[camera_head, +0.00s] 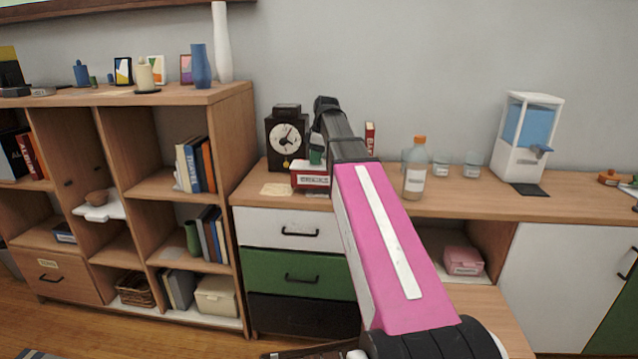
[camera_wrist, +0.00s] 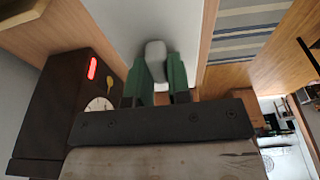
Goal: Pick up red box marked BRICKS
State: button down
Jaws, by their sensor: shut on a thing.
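The red box marked BRICKS (camera_head: 311,181) shows in the head view, in front of the black clock, with a white label on its front. My gripper (camera_head: 316,157) comes down from above, its green finger right at the top of the box. My pink arm link hides much of the gripper, and I cannot tell whether the box touches the cabinet top. In the wrist view the green fingers of my gripper (camera_wrist: 159,72) are close together around a pale grey rounded part. The red body of the box is not clearly seen there.
The black clock (camera_head: 287,137) stands close behind the box. A bottle with an orange cap (camera_head: 415,170), glasses and a white dispenser (camera_head: 526,135) stand to the right on the cabinet top (camera_head: 580,200). A paper card (camera_head: 276,190) lies left of the box.

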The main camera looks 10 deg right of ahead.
jog(key=shift+r, duration=1.75)
